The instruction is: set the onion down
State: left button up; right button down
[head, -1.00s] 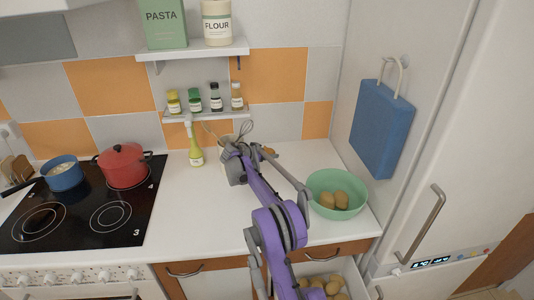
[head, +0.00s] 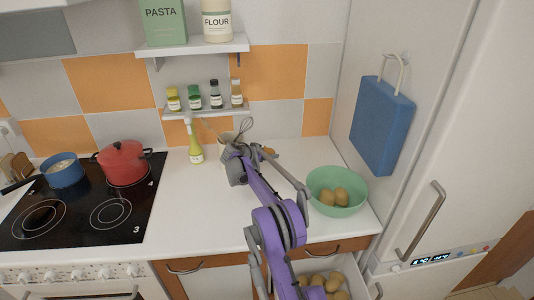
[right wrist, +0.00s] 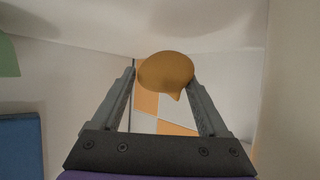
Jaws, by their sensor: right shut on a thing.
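The onion (right wrist: 165,70) is golden brown with a small pointed tip. In the right wrist view it sits between the two fingertips of my right gripper (right wrist: 162,76), which is shut on it. In the head view my right gripper (head: 250,151) is over the back of the white counter (head: 205,215). The gap between onion and counter cannot be judged. My left gripper is not in view.
A green bowl (head: 337,207) with brown round items stands at the right. An open drawer (head: 348,276) below holds several more. A bottle (head: 195,145), a whisk (head: 244,127) and a red pot (head: 124,165) stand left of or behind my gripper. The front-middle counter is clear.

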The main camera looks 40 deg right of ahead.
jog(key=shift+f, duration=1.25)
dwell(0.4)
dwell(0.4)
grip_release()
jog(key=shift+a, duration=0.1)
